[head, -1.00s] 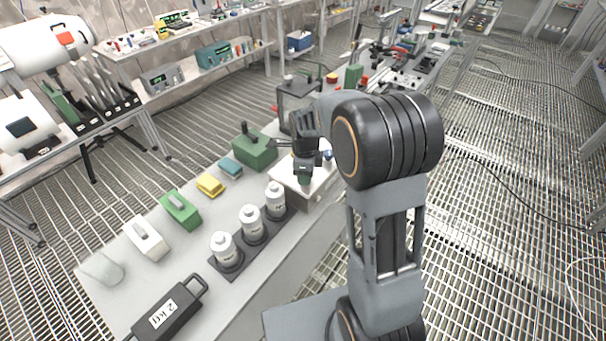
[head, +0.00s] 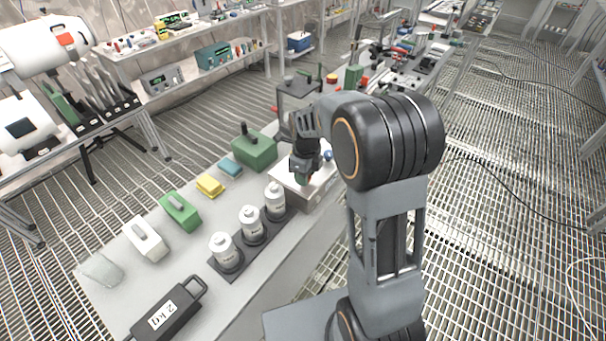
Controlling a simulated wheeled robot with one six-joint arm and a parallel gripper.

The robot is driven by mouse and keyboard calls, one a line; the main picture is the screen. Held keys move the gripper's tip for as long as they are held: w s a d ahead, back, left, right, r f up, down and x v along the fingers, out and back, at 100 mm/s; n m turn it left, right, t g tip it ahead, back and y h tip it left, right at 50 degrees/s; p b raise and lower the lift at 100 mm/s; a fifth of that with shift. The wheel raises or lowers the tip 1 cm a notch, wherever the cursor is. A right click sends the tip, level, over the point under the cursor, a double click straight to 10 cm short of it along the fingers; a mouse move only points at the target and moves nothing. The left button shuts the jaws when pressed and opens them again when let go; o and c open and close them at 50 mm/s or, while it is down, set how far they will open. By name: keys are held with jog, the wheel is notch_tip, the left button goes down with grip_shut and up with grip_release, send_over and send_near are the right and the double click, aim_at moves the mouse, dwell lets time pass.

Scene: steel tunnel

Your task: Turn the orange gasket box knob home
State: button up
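A pale box (head: 316,192) with a light top stands at the far right end of the bench. My gripper (head: 302,172) is over its top and points down. I see no orange knob; the gripper and my arm hide part of the box top. A blue knob (head: 328,155) shows at the back of the box.
A green box with a black handle (head: 254,151) stands left of the pale box. White bottles (head: 250,222) in a dark rack stand in front of it. A black 2 kg weight (head: 168,312) lies at the near end. A dark frame stand (head: 297,92) rises behind.

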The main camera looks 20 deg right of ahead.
jog(key=shift+s+d+f, duration=0.1)
jog(key=shift+s+f, duration=0.05)
jog(key=shift+s, duration=0.05)
jog(key=o, duration=0.7)
jog(key=shift+d, duration=0.1)
jog(key=shift+o, duration=1.1)
jog(key=shift+w+r, duration=0.1)
jog(key=shift+r, duration=0.55)
notch_tip(320, 180, up, 13)
jog(key=shift+f, duration=0.15)
